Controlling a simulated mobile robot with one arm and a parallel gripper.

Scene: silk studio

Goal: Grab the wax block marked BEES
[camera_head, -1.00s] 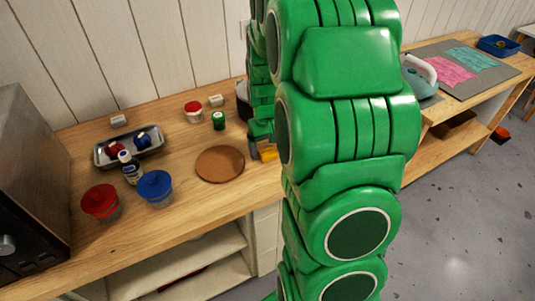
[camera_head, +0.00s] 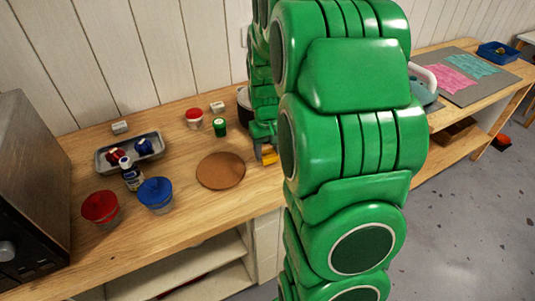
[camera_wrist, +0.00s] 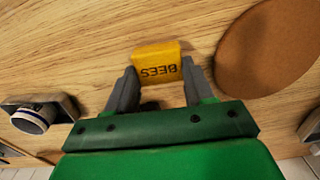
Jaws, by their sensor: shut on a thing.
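The wax block (camera_wrist: 158,62) is a yellow block with dark letters BEES, upside down in the wrist view. My gripper (camera_wrist: 160,80) is shut on it, with one grey finger at each side of the block. In the head view a small part of the yellow block (camera_head: 268,158) shows beside my green arm, right of the round brown board. My gripper (camera_head: 262,145) is partly hidden there by the arm. I cannot tell whether the block touches the wooden top.
The round brown board (camera_head: 221,170) lies close to the block. A grey tray (camera_head: 106,164) with small red and blue things, a red-topped tub (camera_head: 101,207), a blue-topped tub (camera_head: 155,192) and a small bottle (camera_head: 131,175) stand further left. A green jar (camera_head: 220,126) stands behind the board.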

